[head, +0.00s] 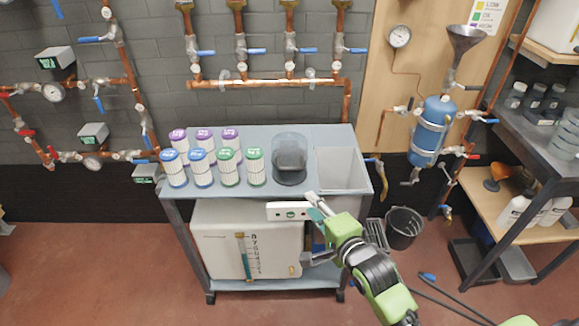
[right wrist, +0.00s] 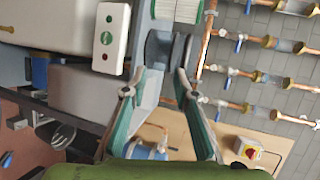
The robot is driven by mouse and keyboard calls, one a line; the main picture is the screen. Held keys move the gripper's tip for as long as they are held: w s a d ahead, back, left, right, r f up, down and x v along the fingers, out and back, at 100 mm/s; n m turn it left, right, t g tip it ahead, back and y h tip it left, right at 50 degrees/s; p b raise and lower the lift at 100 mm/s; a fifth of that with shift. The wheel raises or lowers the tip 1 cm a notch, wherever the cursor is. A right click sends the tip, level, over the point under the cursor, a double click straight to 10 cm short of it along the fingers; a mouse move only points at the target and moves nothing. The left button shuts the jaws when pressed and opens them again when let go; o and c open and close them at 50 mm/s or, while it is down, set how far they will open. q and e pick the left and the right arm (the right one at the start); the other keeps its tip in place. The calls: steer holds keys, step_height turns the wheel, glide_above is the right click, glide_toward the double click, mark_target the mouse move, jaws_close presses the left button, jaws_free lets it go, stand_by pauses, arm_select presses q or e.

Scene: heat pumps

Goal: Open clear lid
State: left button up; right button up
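A clear, smoky cylinder (head: 290,157) stands upright on the grey-blue cart top (head: 310,140), between the white-and-green filters and an open bin. I cannot tell a separate lid on it. A dark see-through shape in the right wrist view (right wrist: 158,50) looks like the same cylinder, beyond the fingertips. My right gripper (right wrist: 158,93) is open and empty, its two fingers apart. In the head view my right gripper (head: 308,229) is at the cart's front edge, in front of the cylinder and apart from it. My left gripper is not in view.
A white panel with a green mark (head: 288,211) sits at the cart's front, close to my right gripper. Filters with purple, blue and green caps (head: 200,157) stand at left. An open grey bin (head: 342,169) is right of the cylinder. A white tank (head: 247,240) sits below.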

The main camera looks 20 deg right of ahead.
mark_target(290, 170)
step_height(290, 170, up, 5)
steer(key=t, duration=0.1)
steer(key=shift+m, duration=0.4)
steer(key=x, duration=0.9)
steer(key=p+x, duration=0.1)
steer(key=x, duration=0.4)
steer(key=shift+a+f, duration=0.25)
steer(key=shift+a, duration=0.15)
jaws_close()
